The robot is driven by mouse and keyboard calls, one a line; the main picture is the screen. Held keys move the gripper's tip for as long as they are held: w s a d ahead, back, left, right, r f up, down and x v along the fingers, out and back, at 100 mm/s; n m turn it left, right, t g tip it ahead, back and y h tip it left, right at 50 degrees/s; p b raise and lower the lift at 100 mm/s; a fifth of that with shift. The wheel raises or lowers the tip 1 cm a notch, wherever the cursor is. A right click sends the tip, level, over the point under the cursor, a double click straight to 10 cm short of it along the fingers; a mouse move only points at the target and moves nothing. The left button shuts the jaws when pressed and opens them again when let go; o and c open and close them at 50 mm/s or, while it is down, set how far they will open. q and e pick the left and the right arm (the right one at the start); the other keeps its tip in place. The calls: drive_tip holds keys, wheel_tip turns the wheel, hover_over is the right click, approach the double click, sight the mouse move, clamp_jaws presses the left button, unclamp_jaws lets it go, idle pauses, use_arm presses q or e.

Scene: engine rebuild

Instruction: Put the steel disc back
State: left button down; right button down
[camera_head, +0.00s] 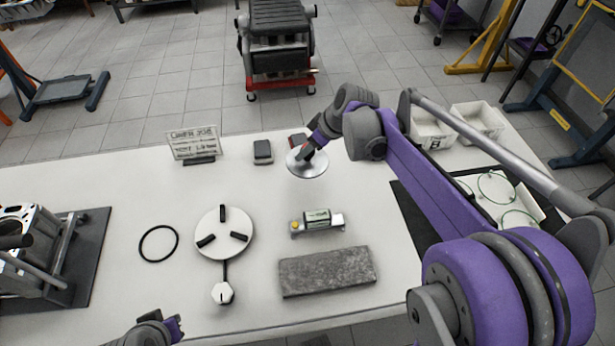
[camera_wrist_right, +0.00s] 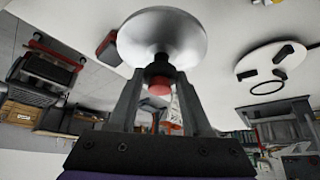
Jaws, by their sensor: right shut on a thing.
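The steel disc (camera_head: 308,167) is a shiny round plate near the far edge of the white table, right of the small dark box. My right gripper (camera_head: 306,152) is shut on it from above, at its middle. In the right wrist view the disc (camera_wrist_right: 162,38) is at the fingertips, with a red part (camera_wrist_right: 158,87) between the fingers. I cannot tell how far it is above the table. My left gripper (camera_head: 160,328) shows only partly at the bottom edge, and its jaws are unclear.
A white round plate with three black pads (camera_head: 238,222), a black ring (camera_head: 143,247), a grey stone slab (camera_head: 327,272) and a small green-labelled device (camera_head: 317,220) lie on the table. A sign (camera_head: 193,143) and dark box (camera_head: 262,150) stand behind. White bins (camera_head: 478,119) are at right.

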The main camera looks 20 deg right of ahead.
sight(311, 164)
use_arm(q)
drive_tip(key=shift+w+f, duration=0.1)
drive_tip(key=shift+f, duration=0.15)
use_arm(e)
wheel_tip(311, 164, down, 4)
drive_tip(key=shift+w+f, duration=0.15)
use_arm(q)
drive_tip(key=shift+f+b, duration=0.2)
drive_tip(key=shift+b, duration=0.15)
use_arm(e)
drive_tip(key=shift+f, duration=1.95)
drive_tip(key=shift+f, duration=0.1)
use_arm(q)
drive_tip(key=shift+f, duration=0.1)
use_arm(e)
drive_tip(key=shift+c, duration=1.7)
unclamp_jaws()
